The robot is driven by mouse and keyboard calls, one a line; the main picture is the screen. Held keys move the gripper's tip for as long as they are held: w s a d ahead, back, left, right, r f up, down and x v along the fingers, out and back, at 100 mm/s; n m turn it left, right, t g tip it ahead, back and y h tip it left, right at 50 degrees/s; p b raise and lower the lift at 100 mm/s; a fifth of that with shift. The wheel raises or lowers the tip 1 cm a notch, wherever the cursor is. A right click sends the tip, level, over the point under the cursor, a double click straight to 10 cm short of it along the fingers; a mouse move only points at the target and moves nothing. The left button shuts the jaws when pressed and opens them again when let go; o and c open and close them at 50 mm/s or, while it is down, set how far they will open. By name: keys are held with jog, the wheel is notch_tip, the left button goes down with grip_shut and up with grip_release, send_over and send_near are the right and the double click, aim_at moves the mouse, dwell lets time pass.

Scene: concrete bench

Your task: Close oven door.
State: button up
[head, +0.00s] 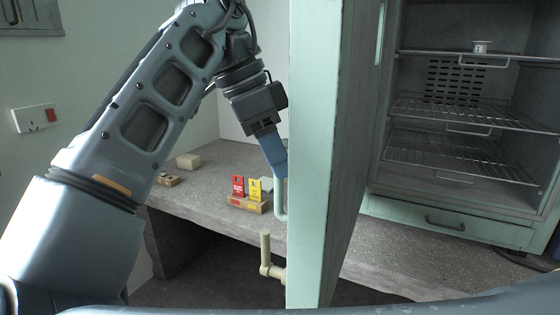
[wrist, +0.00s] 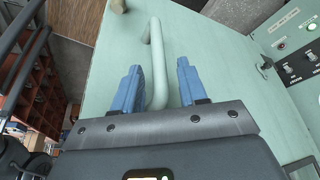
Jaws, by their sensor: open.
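The oven (head: 448,225) is a mint-green cabinet with wire racks (head: 470,115) inside, at the right of the head view. Its door (head: 318,170) stands wide open, nearly edge-on to the head camera. A pale green bar handle (head: 279,205) is on the door's outer face; it also shows in the wrist view (wrist: 152,32). My gripper (head: 275,158) is at the door's outer side, by the upper part of the handle. In the wrist view my gripper (wrist: 159,68) is open, with its blue fingers on either side of the handle bar. Contact cannot be told.
A cream lever (head: 267,258) sticks out low beside the door. Red (head: 238,187) and yellow (head: 255,189) cards stand in a wooden holder on the concrete bench (head: 205,195). A small white item (head: 481,46) sits on the top rack. The wrist view shows a control panel (wrist: 298,55).

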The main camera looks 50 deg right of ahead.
jog(key=shift+x, duration=0.75)
jog(key=shift+c, duration=0.4)
grip_shut()
